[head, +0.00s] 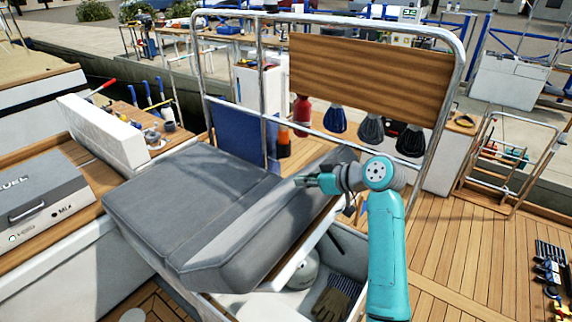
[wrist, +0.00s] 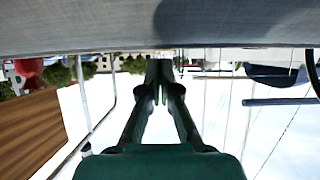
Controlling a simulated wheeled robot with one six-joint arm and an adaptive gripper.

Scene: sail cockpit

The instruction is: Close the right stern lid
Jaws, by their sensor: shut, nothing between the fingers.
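The right stern lid (head: 258,235) is a grey cushioned panel in the head view. A glove (head: 332,303) and a pale round object (head: 296,270) lie inside the locker. My gripper (head: 303,181) is shut and empty at the upper part of the cushion, its fingers pointing left. In the wrist view my gripper (wrist: 165,70) has its fingertips together, close to a grey cushion surface (wrist: 90,28). I cannot tell whether it touches.
A flat grey cushion (head: 165,195) adjoins the lid on the left. A steel rail frame (head: 330,17) with a wooden board (head: 365,80) stands behind. Wooden decking (head: 480,250) on the right is mostly clear.

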